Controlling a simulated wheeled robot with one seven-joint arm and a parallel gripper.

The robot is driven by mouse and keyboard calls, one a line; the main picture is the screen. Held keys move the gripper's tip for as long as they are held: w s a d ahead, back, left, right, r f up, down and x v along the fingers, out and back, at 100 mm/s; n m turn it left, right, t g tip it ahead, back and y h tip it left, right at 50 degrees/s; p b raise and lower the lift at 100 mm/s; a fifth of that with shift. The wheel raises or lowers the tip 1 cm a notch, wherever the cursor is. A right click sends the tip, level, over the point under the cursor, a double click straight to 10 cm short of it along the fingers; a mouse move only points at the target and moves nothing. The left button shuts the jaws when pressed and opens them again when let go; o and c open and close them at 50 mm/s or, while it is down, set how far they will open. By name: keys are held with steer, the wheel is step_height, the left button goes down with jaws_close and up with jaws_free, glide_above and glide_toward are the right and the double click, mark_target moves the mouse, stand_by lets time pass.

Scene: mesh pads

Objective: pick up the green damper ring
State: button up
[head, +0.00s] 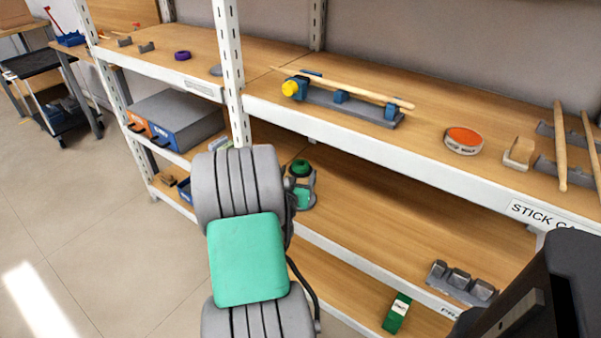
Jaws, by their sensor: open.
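The green damper ring (300,167) is small and dark green, with a dark hole in its middle. It shows on the middle shelf, just right of the big grey joint of my arm. My gripper (303,184) is mostly hidden behind my arm. Only a small grey and teal part of my arm's end shows, just below the ring in the picture. The jaws are open. I cannot tell whether they touch the ring or how far apart they stand from it.
A white shelf post (232,75) rises just behind my arm. The upper shelf (370,135) holds a blue-and-grey stick jig (340,97), an orange-topped tin (463,140) and a purple ring (182,55). The middle shelf has grey blocks (460,281) at right and bare wood between.

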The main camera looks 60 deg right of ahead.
mark_target(301, 164)
steer(key=x, duration=0.5)
steer(key=shift+w+d+r, duration=0.15)
steer(key=shift+w+d, duration=0.05)
steer(key=shift+d, duration=0.05)
steer(key=shift+c, duration=0.2)
steer(key=c, duration=1.4)
